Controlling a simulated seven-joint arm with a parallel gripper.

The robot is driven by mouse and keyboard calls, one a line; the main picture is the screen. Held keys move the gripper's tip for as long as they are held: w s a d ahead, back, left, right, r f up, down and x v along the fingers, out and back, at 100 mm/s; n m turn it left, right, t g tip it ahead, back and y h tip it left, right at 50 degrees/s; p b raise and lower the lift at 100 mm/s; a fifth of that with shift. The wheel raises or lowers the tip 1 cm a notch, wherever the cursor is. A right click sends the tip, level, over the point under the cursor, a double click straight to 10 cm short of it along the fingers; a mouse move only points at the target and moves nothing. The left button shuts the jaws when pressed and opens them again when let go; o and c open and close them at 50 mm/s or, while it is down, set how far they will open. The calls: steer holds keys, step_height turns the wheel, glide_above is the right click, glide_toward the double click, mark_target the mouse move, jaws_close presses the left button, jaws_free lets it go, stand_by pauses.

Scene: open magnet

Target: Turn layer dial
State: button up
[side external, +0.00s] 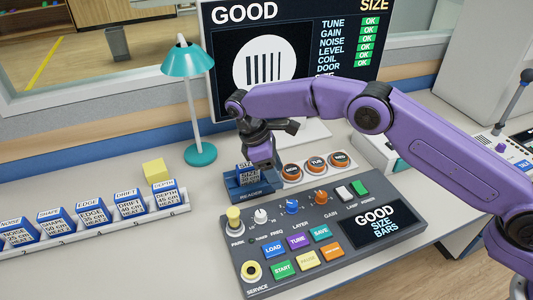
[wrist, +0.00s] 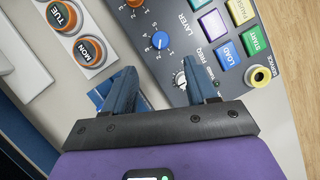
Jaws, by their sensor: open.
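The layer dial is a blue knob (side external: 292,206) on the grey control panel (side external: 345,262). It sits between a white knob (side external: 260,215) and an orange knob (side external: 321,196). In the wrist view the blue layer dial (wrist: 160,40) has a white pointer mark, a scale around it and the LAYER label beside it. My gripper (side external: 262,163) is above the reader area, behind the panel in the side view. In the wrist view my gripper (wrist: 160,66) has its two fingers apart, with nothing held. The dial lies beyond the fingertips, apart from them.
A SIZE block (side external: 249,177) sits in the blue reader (side external: 248,192), partly hidden by my gripper. Round day buttons (side external: 316,163) lie beside it. The teal lamp (side external: 188,62) stands behind. The screen (side external: 290,60) reads GOOD.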

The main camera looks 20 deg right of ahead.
steer(key=v, duration=0.5)
steer(key=shift+a+r, duration=0.15)
steer(key=shift+r, duration=0.2)
steer(key=shift+r, duration=0.1)
stand_by(0.4)
steer(key=s+d+r+t+y, duration=0.1)
steer(key=s+d+r, duration=0.35)
steer(key=s, duration=0.25)
steer(key=s+d+r+t+y, duration=0.1)
steer(key=s+d+r, duration=0.3)
steer(key=s+r, duration=0.25)
steer(key=s+d+f+y, duration=0.1)
steer(key=s+d+f, duration=0.1)
steer(key=s+d, duration=0.7)
steer(key=s+d+f+m+y, duration=0.1)
steer(key=s+d+f, duration=0.1)
steer(key=s+d, duration=0.8)
steer(key=s, duration=0.3)
steer(key=shift+s+d, duration=0.3)
